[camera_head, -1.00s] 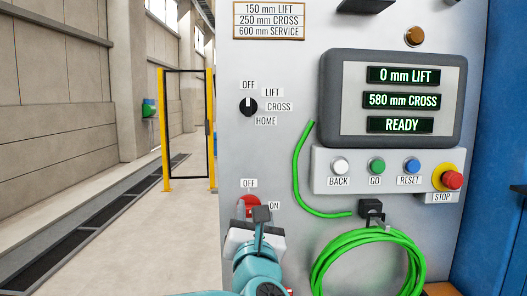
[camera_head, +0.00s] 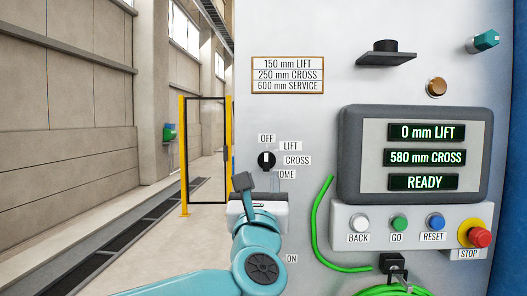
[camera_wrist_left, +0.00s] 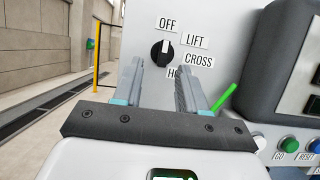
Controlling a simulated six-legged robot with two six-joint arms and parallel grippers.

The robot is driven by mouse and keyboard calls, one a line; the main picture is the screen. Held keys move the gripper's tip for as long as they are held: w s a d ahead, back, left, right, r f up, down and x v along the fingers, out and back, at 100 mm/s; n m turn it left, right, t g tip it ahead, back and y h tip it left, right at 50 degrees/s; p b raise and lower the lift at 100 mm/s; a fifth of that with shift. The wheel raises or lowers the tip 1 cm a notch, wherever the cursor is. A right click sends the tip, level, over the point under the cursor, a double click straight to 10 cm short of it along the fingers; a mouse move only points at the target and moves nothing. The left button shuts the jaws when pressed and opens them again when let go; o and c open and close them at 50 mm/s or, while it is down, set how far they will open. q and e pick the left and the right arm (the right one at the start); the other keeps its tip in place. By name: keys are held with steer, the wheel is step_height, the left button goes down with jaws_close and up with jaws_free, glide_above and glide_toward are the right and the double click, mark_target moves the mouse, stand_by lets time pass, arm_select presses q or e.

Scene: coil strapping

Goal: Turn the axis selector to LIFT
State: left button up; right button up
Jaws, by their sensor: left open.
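The axis selector (camera_head: 266,160) is a round black knob on the grey panel, with a white mark that points up at the OFF label (camera_head: 266,138). The LIFT label (camera_head: 291,146) is up and right of it, with CROSS and HOME below. My left gripper (camera_head: 264,182) is open and empty just below the knob, covering part of the HOME label. In the left wrist view the knob (camera_wrist_left: 161,54) appears between the two fingertips (camera_wrist_left: 159,68); I cannot tell how far they are from it. My right gripper is not in view.
A display (camera_head: 425,157) reads 0 mm LIFT, 580 mm CROSS, READY. Below it are BACK, GO and RESET buttons and a red STOP button (camera_head: 480,237). A green cable (camera_head: 318,220) hangs right of my arm. The red switch is hidden behind my arm.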

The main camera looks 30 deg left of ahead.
mark_target(267, 163)
arm_select(q)
steer(key=x, duration=0.2)
steer(key=p+x, duration=0.1)
steer(key=x, duration=0.1)
steer(key=d+p+x, duration=0.1)
steer(key=x, duration=0.1)
steer(key=shift+w+f, duration=0.3)
steer(key=shift+w, duration=0.1)
steer(key=shift+w+a+r+p, duration=0.15)
steer(key=shift+a+p, duration=0.15)
steer(key=shift+p, duration=0.05)
steer(key=shift+a+r, duration=0.15)
steer(key=shift+a, duration=0.15)
steer(key=shift+w+d, duration=0.2)
steer(key=shift+w, duration=0.1)
steer(key=shift+c, duration=1.3)
steer(key=shift+a, duration=0.1)
steer(key=c, duration=0.5)
steer(key=shift+a, duration=0.1)
jaws_close()
